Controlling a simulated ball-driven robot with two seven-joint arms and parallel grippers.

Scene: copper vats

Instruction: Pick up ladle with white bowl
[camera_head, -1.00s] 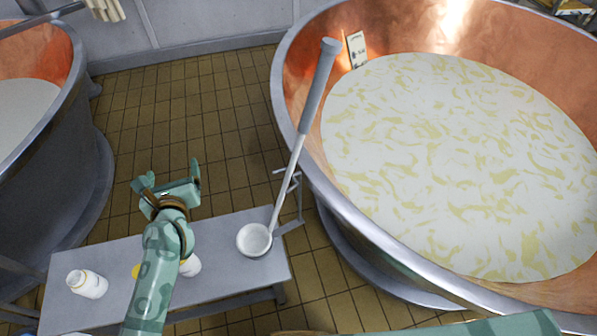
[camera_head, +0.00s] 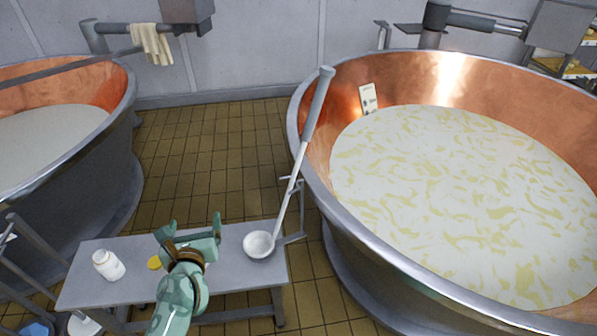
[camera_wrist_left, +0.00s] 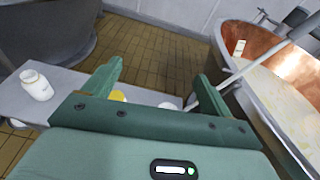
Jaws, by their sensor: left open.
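The ladle (camera_head: 290,185) has a long pale shaft, a grey grip at its upper end and a white bowl (camera_head: 259,245) at its lower end. The bowl rests on the right end of the grey bench (camera_head: 230,273), and the shaft leans up beside the large copper vat. My left gripper (camera_head: 191,226) is open and empty above the bench, left of the bowl and apart from it. In the left wrist view the ladle shaft (camera_wrist_left: 240,73) passes behind the right finger, and the bowl is mostly hidden. My right gripper is not in view.
A white bottle (camera_head: 108,265) and a yellow-topped item (camera_head: 154,263) are on the bench left of my gripper. The large copper vat (camera_head: 345,215) with pale liquid stands to the right; another vat (camera_head: 90,170) stands left. Tiled floor (camera_head: 215,160) lies open between them.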

